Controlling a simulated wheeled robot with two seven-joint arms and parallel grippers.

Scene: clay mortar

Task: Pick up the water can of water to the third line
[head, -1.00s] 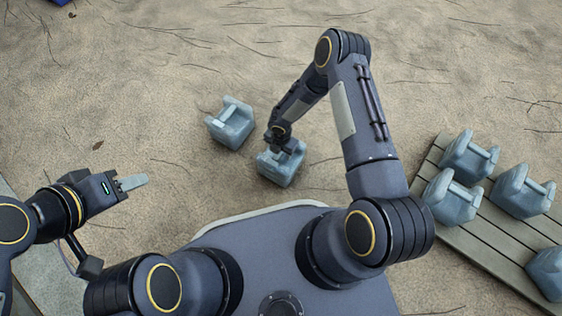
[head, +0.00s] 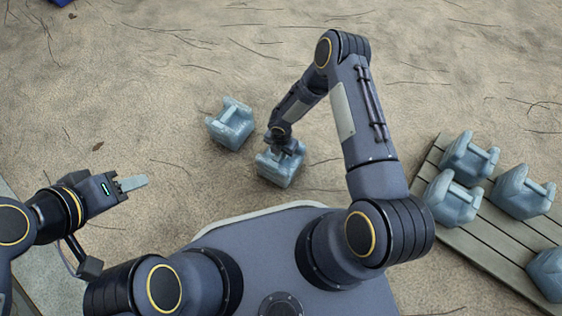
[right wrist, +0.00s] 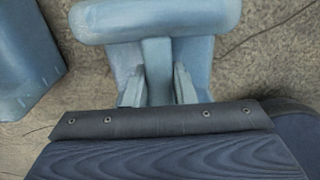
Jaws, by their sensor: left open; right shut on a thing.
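A blue-grey water can (head: 278,170) is on or just above the sandy ground in front of my base; the head view does not show which. My right gripper (head: 287,149) is over it and shut on its handle. In the right wrist view the fingers (right wrist: 156,85) straddle part of the can (right wrist: 155,22). A second can (head: 230,124) stands on the sand just to the left and behind; part of it shows in the right wrist view (right wrist: 25,60). My left gripper (head: 134,183) is open and empty over the sand at the left.
Several similar cans, one of them here (head: 455,198), stand on a slatted wooden pallet (head: 490,238) at the right. A pale slab edge (head: 45,270) lies at the lower left. The sand behind the two cans is open, with scattered twigs.

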